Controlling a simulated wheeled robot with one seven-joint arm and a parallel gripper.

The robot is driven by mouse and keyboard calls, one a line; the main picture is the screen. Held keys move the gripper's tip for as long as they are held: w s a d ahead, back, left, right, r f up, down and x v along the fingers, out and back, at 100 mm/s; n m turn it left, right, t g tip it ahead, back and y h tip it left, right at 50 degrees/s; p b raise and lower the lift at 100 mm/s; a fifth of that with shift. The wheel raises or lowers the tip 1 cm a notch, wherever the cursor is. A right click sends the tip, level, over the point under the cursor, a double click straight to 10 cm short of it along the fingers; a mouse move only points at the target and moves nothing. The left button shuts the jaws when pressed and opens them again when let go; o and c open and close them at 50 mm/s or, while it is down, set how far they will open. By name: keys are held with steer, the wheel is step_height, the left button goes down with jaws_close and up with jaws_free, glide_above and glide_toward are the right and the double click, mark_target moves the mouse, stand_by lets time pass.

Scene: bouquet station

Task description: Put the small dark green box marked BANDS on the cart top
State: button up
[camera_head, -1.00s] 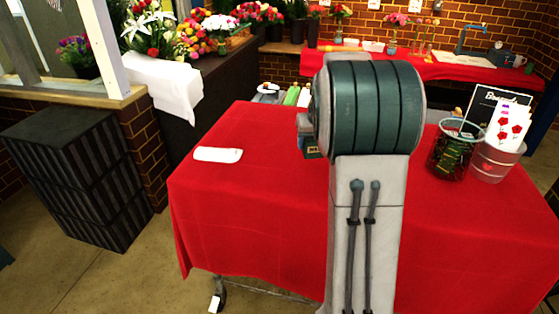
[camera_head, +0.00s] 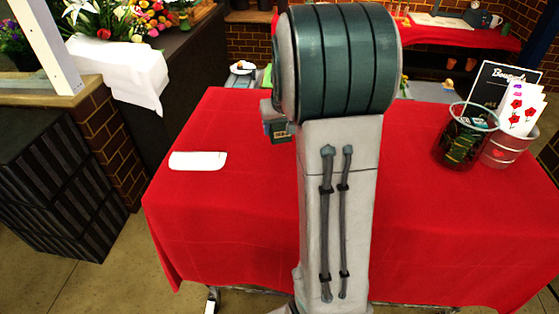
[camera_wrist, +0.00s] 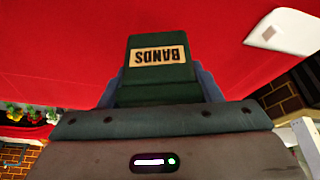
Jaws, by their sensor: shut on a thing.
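The small dark green box marked BANDS (camera_wrist: 160,92) is between the fingers of my gripper (camera_wrist: 162,80), which is shut on it. Its cream label reads upside down in the wrist view. In the head view the box (camera_head: 279,132) shows just left of my arm, with red cloth behind it. The cart top (camera_head: 240,220) is covered with a red cloth, and a caster shows below its front edge. The box appears over the far part of the cart top; I cannot tell whether it touches the cloth. My arm hides most of the gripper in the head view.
A folded white cloth or card (camera_head: 198,160) lies on the cart's left side. The cloth's front left is clear.

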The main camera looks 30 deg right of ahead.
steer(key=s+f, duration=0.1)
steer(key=s+a+f, duration=0.1)
steer(key=s, duration=0.1)
steer(key=s+a+f, duration=0.1)
steer(key=s, duration=0.1)
steer(key=shift+a+f+p, duration=0.15)
steer(key=shift+a+p, duration=0.1)
steer(key=shift+p, duration=0.15)
steer(key=shift+s+a+f, duration=0.15)
steer(key=shift+s+f, duration=0.25)
steer(key=shift+f, duration=1.9)
steer(key=shift+f, duration=0.15)
steer(key=o, duration=1.1)
